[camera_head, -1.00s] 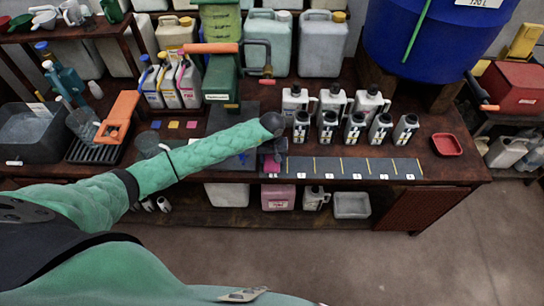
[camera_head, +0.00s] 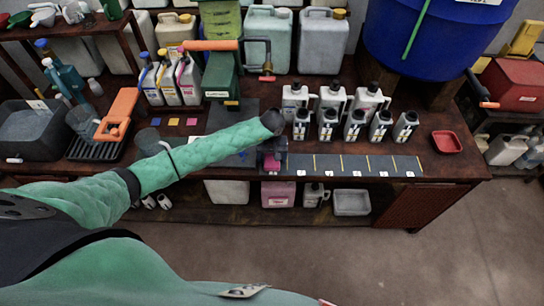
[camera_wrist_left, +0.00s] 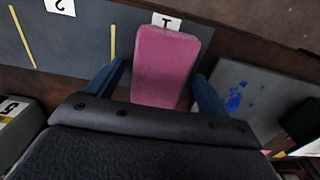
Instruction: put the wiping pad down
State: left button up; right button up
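The wiping pad (camera_wrist_left: 165,65) is a pink block in the left wrist view, between the two blue fingers of my left gripper (camera_wrist_left: 158,90). A dark gap shows between each finger and the pad, so the gripper looks open around it. The pad is by the label marked 1 on the dark strip. Whether the pad's underside touches the strip is hidden. My right gripper is not in view.
Several grey bottles (camera_head: 327,124) stand just behind the strip, right of my gripper. A red tray (camera_head: 446,142) lies at the right. A green box with a crank (camera_head: 221,75) is behind my forearm. The wrist view shows a grey plate with blue stains (camera_wrist_left: 245,98) beside the pad.

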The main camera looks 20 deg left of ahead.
aim_at(272, 158)
pick_arm(q)
jog(key=shift+r, duration=0.1)
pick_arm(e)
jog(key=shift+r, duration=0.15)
pick_arm(q)
jog(key=shift+r, duration=0.35)
notch_tip(272, 158, up, 5)
jog(key=b, duration=0.2)
jog(key=shift+r+b, duration=0.15)
jog(key=shift+b, duration=0.2)
notch_tip(272, 158, up, 6)
jog(key=b, duration=0.1)
jog(key=shift+b, duration=0.4)
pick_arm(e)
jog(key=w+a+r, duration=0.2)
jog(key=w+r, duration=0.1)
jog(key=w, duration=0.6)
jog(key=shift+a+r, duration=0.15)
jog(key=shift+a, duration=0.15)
